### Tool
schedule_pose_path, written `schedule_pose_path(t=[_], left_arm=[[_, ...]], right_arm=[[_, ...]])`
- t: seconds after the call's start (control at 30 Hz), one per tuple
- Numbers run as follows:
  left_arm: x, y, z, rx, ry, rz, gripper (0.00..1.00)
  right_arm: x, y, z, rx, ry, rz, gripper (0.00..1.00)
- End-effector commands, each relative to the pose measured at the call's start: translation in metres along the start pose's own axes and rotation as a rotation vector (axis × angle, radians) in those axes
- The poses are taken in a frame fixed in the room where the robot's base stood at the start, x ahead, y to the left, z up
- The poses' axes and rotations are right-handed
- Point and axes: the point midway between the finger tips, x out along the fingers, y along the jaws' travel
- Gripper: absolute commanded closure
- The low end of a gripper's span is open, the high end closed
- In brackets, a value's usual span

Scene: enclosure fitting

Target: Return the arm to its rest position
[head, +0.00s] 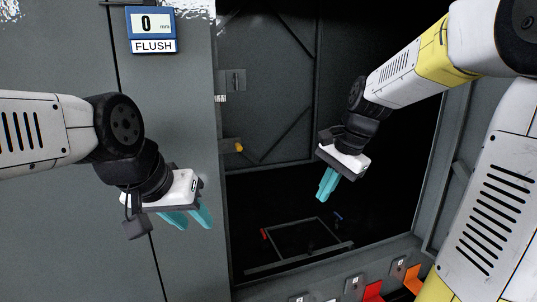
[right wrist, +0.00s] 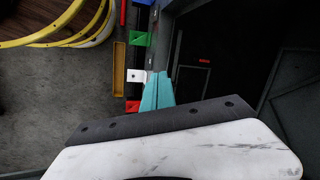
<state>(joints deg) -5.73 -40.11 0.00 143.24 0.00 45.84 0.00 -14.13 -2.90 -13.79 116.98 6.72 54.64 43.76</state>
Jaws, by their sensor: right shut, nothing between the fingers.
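My left gripper (head: 190,217) hangs in front of the grey cabinet face at the left of the head view. Its teal fingers are spread apart, with nothing visible between them. My right arm reaches in from the right. My right gripper (head: 326,186) hangs in front of the dark cabinet opening, its teal fingers together and empty, pointing down. In the right wrist view the fingers (right wrist: 157,92) are closed together, near the opening's edge and a row of coloured bins.
A display reading 0 mm, FLUSH (head: 152,28) is on the left panel. A frame (head: 300,240) lies low inside the dark opening. Coloured bins, one red (head: 373,291) and one orange (head: 412,280), line the front sill. An orange-tipped part (head: 238,147) sits at the opening's left side.

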Motion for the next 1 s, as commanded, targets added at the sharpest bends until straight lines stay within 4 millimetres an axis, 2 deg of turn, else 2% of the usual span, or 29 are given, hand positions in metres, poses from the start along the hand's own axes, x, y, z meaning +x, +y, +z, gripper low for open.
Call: schedule_pose_path(t=[0.03, 0.2, 0.43, 0.63, 1.0], left_arm=[[0.000, 0.000, 0.000, 0.000, 0.000, 0.000, 0.64], [0.000, 0.000, 0.000, 0.000, 0.000, 0.000, 0.64], [0.000, 0.000, 0.000, 0.000, 0.000, 0.000, 0.64], [0.000, 0.000, 0.000, 0.000, 0.000, 0.000, 0.64], [0.000, 0.000, 0.000, 0.000, 0.000, 0.000, 0.64]], right_arm=[[-0.014, 0.011, 0.012, -0.086, 0.022, -0.032, 1.00], [-0.042, 0.046, 0.050, -0.417, 0.125, -0.094, 1.00], [-0.055, 0.087, 0.089, -0.786, 0.283, -0.096, 1.00], [-0.054, 0.101, 0.101, -0.923, 0.347, -0.074, 1.00], [-0.054, 0.102, 0.102, -0.934, 0.350, -0.072, 1.00]])
